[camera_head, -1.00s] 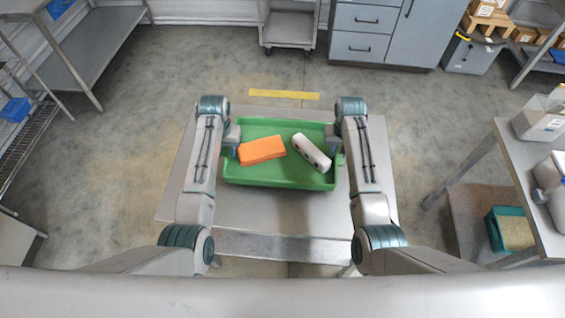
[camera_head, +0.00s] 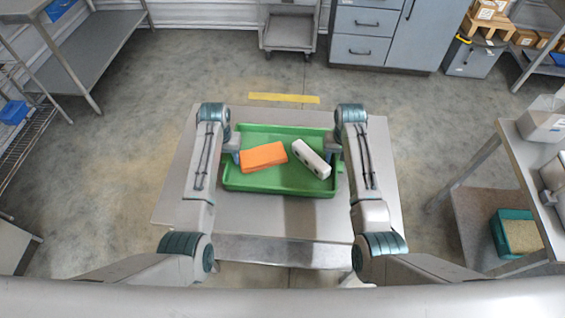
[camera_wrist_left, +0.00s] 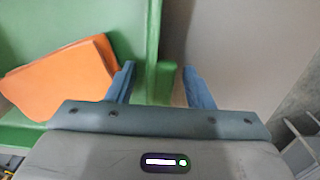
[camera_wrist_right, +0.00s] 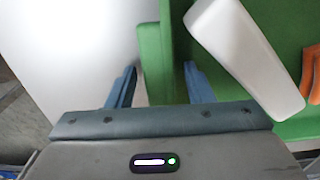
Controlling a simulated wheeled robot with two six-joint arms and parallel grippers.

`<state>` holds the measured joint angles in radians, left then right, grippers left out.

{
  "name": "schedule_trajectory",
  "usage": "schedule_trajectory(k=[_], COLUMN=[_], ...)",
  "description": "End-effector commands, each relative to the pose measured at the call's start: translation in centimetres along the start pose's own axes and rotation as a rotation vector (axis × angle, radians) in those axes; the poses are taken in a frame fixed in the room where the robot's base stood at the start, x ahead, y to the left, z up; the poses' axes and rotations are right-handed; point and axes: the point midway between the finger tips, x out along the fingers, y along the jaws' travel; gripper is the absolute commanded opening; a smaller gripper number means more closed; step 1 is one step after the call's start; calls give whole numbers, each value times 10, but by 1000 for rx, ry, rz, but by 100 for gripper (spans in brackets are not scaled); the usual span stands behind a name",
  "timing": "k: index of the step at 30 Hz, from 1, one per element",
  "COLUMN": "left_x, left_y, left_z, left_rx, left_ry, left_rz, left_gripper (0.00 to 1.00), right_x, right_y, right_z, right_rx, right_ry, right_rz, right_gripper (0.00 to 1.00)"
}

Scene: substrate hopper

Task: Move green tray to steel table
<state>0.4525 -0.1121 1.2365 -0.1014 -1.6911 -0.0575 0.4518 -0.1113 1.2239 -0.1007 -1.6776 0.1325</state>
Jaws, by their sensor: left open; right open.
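The green tray (camera_head: 280,188) is over the grey steel table (camera_head: 175,200) in front of me and appears to rest on it. An orange block (camera_head: 263,156) and a white block with dark spots (camera_head: 311,158) lie in it. My left gripper (camera_head: 233,146) is open at the tray's left end; in the left wrist view its fingers (camera_wrist_left: 160,82) stand on either side of the green edge. My right gripper (camera_head: 332,148) is open at the right end; in the right wrist view its fingers (camera_wrist_right: 160,84) straddle the green edge. Finger contact is unclear.
A side table (camera_head: 535,170) with clear bins stands at the right, with a teal bin (camera_head: 518,233) below it. A shelf (camera_head: 95,45) is at the far left. A cart (camera_head: 290,28) and grey cabinets (camera_head: 365,35) stand at the back. The floor between is open.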

Motion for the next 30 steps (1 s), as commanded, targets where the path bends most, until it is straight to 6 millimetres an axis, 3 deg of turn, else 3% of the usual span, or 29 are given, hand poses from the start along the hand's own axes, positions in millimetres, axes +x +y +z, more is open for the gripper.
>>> schedule_trajectory(k=[5, 18, 25, 30], left_x=[-15, -102, -119, -120], left_y=[0, 0, 0, 0], left_z=[-1, -1, 0, 0], left_rx=[0, 0, 0, 0], left_ry=[4, 4, 1, 0], left_rz=[0, 0, 0, 0], left_gripper=[47, 47, 47, 47], right_x=[0, 0, -3, -26], right_y=[0, 0, 0, 0], right_z=[0, 0, 0, -1], right_rx=[0, 0, 0, 0], right_ry=[0, 0, 1, 4], right_rz=[0, 0, 0, -1], right_gripper=[47, 47, 47, 47])
